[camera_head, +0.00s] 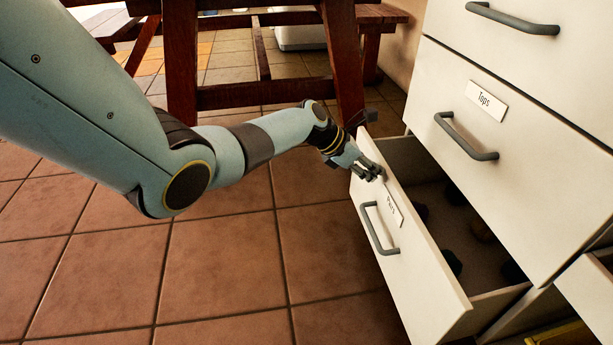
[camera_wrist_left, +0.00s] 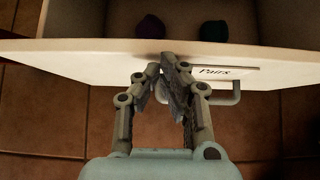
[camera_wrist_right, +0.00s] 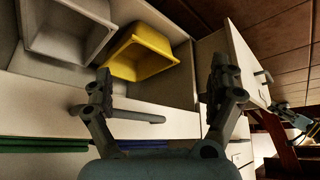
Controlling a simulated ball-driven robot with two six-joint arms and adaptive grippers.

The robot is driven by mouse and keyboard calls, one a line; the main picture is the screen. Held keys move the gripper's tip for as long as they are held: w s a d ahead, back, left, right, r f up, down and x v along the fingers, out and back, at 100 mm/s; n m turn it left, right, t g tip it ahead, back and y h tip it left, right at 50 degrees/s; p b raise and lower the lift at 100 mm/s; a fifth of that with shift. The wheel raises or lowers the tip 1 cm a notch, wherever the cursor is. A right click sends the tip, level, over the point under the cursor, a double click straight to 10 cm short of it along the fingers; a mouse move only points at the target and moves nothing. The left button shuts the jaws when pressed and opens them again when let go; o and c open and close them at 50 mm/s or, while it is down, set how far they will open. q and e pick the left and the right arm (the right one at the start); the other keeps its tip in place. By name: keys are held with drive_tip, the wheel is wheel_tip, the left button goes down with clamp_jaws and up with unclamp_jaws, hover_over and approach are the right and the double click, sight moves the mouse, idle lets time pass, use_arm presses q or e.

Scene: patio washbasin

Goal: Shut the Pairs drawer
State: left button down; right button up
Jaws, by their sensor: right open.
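The Pairs drawer (camera_head: 415,265) is pulled out of the white cabinet, with a grey handle (camera_head: 379,228) and a "Pairs" label (camera_head: 393,211) on its front. Several dark rounded bundles lie inside; a purple one (camera_wrist_left: 151,27) and a teal one (camera_wrist_left: 214,31) show in the left wrist view. My left gripper (camera_head: 372,172) is at the outer face of the drawer front, near its top edge, left of the label. Its fingertips (camera_wrist_left: 165,62) are together and appear to touch the front. My right gripper (camera_wrist_right: 163,82) is open, outside the head view.
The Tops drawer (camera_head: 480,150) above is shut. In the right wrist view, another open drawer holds a yellow bin (camera_wrist_right: 140,52) and a grey bin (camera_wrist_right: 68,30), with a grey handle (camera_wrist_right: 138,116) near my right fingers. A wooden table (camera_head: 255,95) stands behind. Tiled floor (camera_head: 240,260) is clear.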

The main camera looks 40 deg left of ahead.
use_arm(q)
drive_tip(key=w+d+b, duration=0.1)
drive_tip(key=w+d, duration=0.5)
drive_tip(key=w, duration=0.1)
drive_tip(key=shift+f+b, duration=0.15)
drive_tip(key=shift+b, duration=0.2)
use_arm(e)
drive_tip(key=shift+w+f+t, duration=0.2)
drive_tip(key=shift+f+t, duration=1)
drive_tip(key=shift+f, duration=0.2)
use_arm(q)
drive_tip(key=shift+s+a, duration=0.1)
